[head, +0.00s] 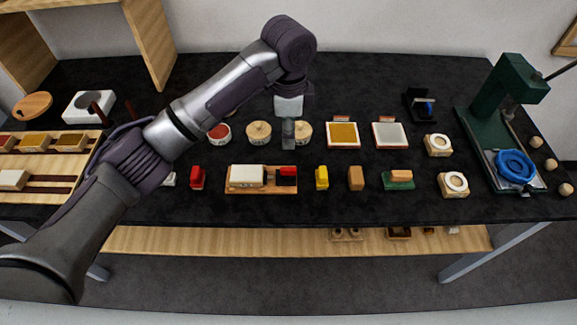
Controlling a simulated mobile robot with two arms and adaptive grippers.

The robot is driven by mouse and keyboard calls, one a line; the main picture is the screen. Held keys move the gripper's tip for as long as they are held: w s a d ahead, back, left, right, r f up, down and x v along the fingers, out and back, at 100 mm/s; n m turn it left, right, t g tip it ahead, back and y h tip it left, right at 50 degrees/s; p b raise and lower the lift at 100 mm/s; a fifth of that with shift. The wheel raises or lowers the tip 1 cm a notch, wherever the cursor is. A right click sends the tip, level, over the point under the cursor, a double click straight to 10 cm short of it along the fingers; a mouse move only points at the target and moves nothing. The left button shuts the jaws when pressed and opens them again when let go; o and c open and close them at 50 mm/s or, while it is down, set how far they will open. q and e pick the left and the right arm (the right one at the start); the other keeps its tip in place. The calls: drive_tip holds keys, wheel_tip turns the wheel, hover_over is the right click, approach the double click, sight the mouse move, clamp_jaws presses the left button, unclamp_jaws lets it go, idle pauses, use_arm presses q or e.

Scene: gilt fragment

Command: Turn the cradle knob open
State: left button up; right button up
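No part is plainly marked as the cradle knob. A small black stand (417,101) at the back right carries a blue part (428,107), which may be the knob; I cannot tell its turn. My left gripper (288,141) points down between two round wooden-topped pots, well left of both blue parts. Its fingers show as one narrow dark shape, so its opening cannot be made out. My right gripper is out of view.
Between lie a yellow-filled tray (343,135) and a white-filled tray (390,135). A wooden board (261,190) holds a cream block and a red-black piece. Small coloured blocks stand along the front of the black table (330,210). Two ringed wooden blocks stand left of the press.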

sight(288, 168)
use_arm(q)
wheel_tip(288, 168, down, 14)
drive_tip(key=shift+r+p, duration=0.15)
drive_tip(key=shift+p, duration=1.1)
clamp_jaws()
